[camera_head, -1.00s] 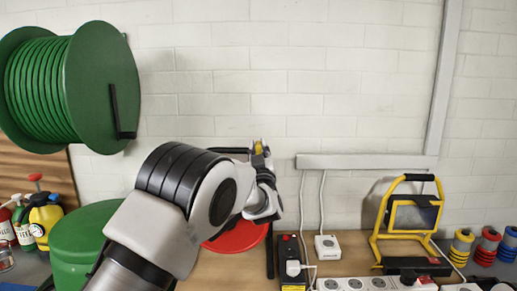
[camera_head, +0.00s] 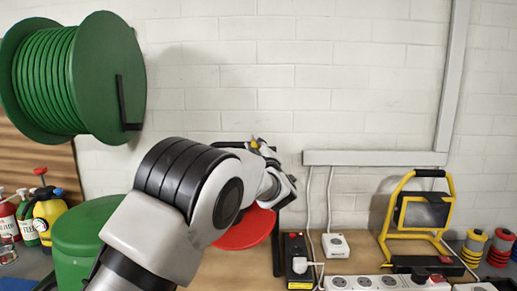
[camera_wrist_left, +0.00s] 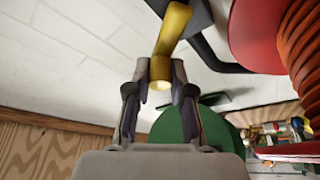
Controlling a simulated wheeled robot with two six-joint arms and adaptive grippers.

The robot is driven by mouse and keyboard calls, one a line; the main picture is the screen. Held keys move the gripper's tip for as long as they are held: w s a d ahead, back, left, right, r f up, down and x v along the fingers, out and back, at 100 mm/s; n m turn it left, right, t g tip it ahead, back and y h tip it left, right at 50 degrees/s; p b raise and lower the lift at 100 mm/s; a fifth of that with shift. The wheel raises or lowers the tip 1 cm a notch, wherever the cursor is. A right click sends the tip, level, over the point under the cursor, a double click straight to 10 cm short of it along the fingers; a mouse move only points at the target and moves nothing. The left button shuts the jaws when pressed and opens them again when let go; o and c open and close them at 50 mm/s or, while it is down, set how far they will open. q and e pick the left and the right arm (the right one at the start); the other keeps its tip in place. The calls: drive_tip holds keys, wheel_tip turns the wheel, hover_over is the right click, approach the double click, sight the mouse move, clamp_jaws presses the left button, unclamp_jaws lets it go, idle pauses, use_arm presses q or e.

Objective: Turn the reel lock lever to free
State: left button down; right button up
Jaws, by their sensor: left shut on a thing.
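The reel lock lever is a short yellow bar (camera_wrist_left: 173,32). In the left wrist view it runs from a dark mount at the top down between my fingers. My left gripper (camera_wrist_left: 158,80) is shut on its lower end. In the head view a small yellow part of the lever (camera_head: 255,144) shows at the tip of my left gripper (camera_head: 263,151). The red reel (camera_head: 246,231) is below, partly hidden by my left arm. In the left wrist view the red reel (camera_wrist_left: 264,38) shows at the upper right with orange cord on it. My right gripper is not in view.
A green hose reel (camera_head: 112,65) is on the wall at upper left, above a green drum (camera_head: 85,235). A socket box (camera_head: 297,255), power strip (camera_head: 380,283) and yellow work light (camera_head: 448,225) stand to the right. The wall between is mostly bare.

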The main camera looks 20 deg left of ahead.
use_arm(q)
drive_tip(key=shift+s+a+f+n+g+b, duration=0.1)
drive_tip(key=shift+a+f+n+g+b, duration=0.25)
drive_tip(key=shift+n, duration=0.9)
drive_tip(key=shift+s+a+f+n+g+b, duration=0.1)
drive_tip(key=shift+a+f+n+g, duration=0.3)
drive_tip(key=shift+n, duration=0.8)
drive_tip(key=shift+a+f+n+g+b, duration=0.1)
drive_tip(key=shift+f+n+g+b, duration=0.3)
drive_tip(key=shift+n, duration=0.85)
drive_tip(key=shift+r, duration=0.1)
drive_tip(key=c, duration=1.1)
unclamp_jaws()
drive_tip(key=shift+o, duration=0.4)
drive_tip(key=shift+w+g, duration=0.1)
drive_tip(key=shift+g, duration=0.15)
wheel_tip(320, 180, up, 10)
drive_tip(key=shift+f, duration=0.2)
